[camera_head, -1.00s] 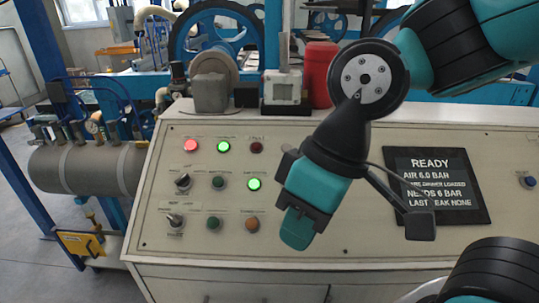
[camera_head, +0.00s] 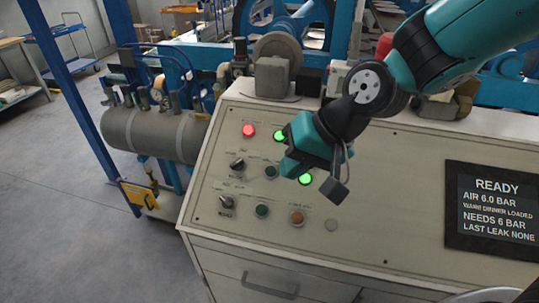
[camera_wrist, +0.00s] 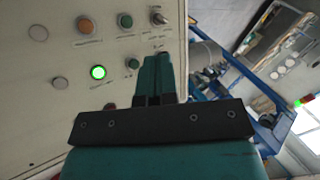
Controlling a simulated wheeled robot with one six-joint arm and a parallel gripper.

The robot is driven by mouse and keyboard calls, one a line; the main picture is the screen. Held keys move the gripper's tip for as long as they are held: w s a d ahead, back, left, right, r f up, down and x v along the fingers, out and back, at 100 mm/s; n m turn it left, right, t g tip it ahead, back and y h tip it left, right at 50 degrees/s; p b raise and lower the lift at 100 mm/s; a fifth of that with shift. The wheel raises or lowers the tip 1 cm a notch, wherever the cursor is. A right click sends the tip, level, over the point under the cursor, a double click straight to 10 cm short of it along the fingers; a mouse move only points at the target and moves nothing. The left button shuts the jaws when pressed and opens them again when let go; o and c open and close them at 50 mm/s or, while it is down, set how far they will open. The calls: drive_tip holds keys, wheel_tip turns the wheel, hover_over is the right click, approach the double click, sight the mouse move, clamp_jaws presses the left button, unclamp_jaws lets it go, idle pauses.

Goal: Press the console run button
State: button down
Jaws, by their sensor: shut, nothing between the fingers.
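The console (camera_head: 400,200) has a sloped cream panel with lamps, knobs and buttons. Its labels are too small to read, so I cannot tell which button is run. A dark green button (camera_head: 262,210) and an orange button (camera_head: 297,217) are in the bottom row. Another dark green button (camera_head: 270,171) and a lit green one (camera_head: 305,179) are above. My teal gripper (camera_head: 288,171) is shut and empty, in front of the panel between these upper two. In the wrist view its tip (camera_wrist: 155,62) appears beside the upper dark green button (camera_wrist: 133,63); contact cannot be told.
Two knobs (camera_head: 237,164) are at the panel's left. A red lamp (camera_head: 248,130) and a green lamp (camera_head: 280,135) are lit at the top. A screen (camera_head: 497,210) reads READY and NEEDS 6 BAR. A grey tank (camera_head: 150,133) stands left; open floor is at lower left.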

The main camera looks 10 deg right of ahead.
sight(271, 171)
drive_tip(key=w+a+f+m+t+p, duration=0.2)
drive_tip(key=w+f+m+p, duration=0.1)
drive_tip(key=w+m, duration=0.1)
drive_tip(key=w+a+f+m+t+y+p, duration=0.1)
drive_tip(key=w+f+m+p, duration=0.2)
drive_tip(key=w, duration=0.4)
drive_tip(key=shift+a+f+m+t, duration=0.2)
drive_tip(key=shift+a+m+t, duration=0.2)
drive_tip(key=shift+m, duration=0.5)
drive_tip(key=shift+d+f, duration=0.1)
drive_tip(key=w+f+b, duration=0.1)
drive_tip(key=f+b, duration=0.1)
drive_tip(key=w+d+f+b, duration=0.1)
drive_tip(key=f+b, duration=0.1)
drive_tip(key=f, duration=0.1)
drive_tip(key=w+f+b, duration=0.1)
drive_tip(key=w+f, duration=0.1)
drive_tip(key=shift+d+f+b, duration=0.2)
drive_tip(key=shift+d+b, duration=0.15)
drive_tip(key=shift+b, duration=0.05)
drive_tip(key=shift+f, duration=0.1)
idle(0.5)
drive_tip(key=shift+w+f+b, duration=0.2)
drive_tip(key=shift+f+b, duration=0.05)
drive_tip(key=shift+b, duration=0.1)
